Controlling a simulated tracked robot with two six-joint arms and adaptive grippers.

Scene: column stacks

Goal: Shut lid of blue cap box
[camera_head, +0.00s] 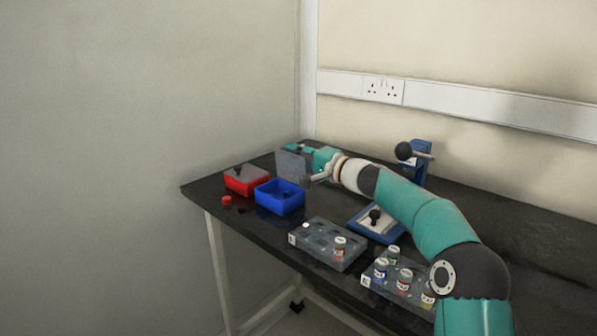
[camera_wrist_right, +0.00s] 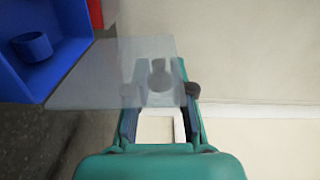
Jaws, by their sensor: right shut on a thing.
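The blue cap box (camera_head: 280,200) stands open near the back left of the black table, next to the red box. Its translucent grey lid (camera_head: 291,166) is raised upright at the box's back edge. In the right wrist view the lid (camera_wrist_right: 95,75) slants out from the blue box (camera_wrist_right: 50,75), and a blue cap (camera_wrist_right: 33,46) lies inside the box. My right gripper (camera_wrist_right: 160,92) is shut on the lid's dark knob (camera_wrist_right: 159,76). In the head view the right gripper (camera_head: 308,170) is just behind the lid, partly hidden by it. My left gripper is not in view.
Vial racks (camera_head: 320,248) (camera_head: 393,290) and a blue device (camera_head: 420,168) with a black knob stand to the right. The wall is close behind.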

